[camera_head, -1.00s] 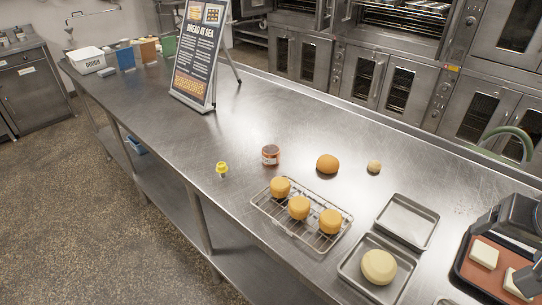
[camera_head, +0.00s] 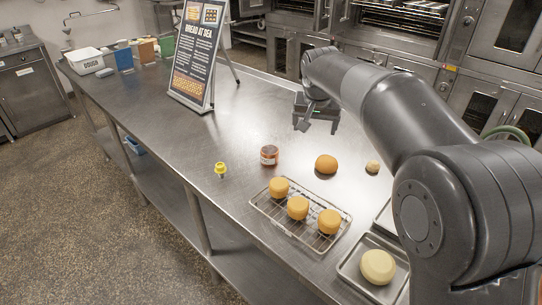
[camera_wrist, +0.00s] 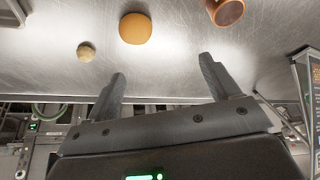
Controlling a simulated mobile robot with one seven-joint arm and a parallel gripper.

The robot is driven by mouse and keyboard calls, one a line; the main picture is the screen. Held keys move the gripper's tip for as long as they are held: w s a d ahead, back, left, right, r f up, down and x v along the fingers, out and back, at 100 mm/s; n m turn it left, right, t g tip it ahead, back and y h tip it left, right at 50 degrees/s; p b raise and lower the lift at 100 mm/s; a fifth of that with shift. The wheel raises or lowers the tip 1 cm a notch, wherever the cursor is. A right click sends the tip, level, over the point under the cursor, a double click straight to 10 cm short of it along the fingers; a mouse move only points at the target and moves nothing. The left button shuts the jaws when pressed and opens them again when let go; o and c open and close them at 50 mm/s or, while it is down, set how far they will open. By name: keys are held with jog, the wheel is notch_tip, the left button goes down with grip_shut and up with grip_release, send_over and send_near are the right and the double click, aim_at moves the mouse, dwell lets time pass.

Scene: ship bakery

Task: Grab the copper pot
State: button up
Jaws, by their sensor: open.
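The copper pot (camera_head: 269,155) is a small reddish-brown, jar-like vessel standing upright on the steel counter, left of a round orange-brown bun. In the wrist view the copper pot (camera_wrist: 228,10) is at the top edge, partly cut off. My gripper (camera_head: 316,124) is above the counter, behind and to the right of the pot in the head view. In the wrist view my gripper (camera_wrist: 162,70) has its two fingers wide apart with nothing between them. It is apart from the pot.
The bun (camera_head: 326,164) and a small pale ball (camera_head: 373,167) are right of the pot. A yellow-topped piece (camera_head: 221,169) is at its left. A wire rack (camera_head: 276,218) with three yellow cakes is in front. A sign (camera_head: 193,60) stands further back.

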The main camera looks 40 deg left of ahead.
jog(key=n, duration=0.1)
send_near(270, 151)
jog(key=x, duration=1)
jog(key=shift+a+f, duration=0.1)
jog(key=shift+f, duration=0.2)
jog(key=shift+c, duration=0.4)
jog(key=c, duration=1.1)
jog(key=shift+r, duration=0.1)
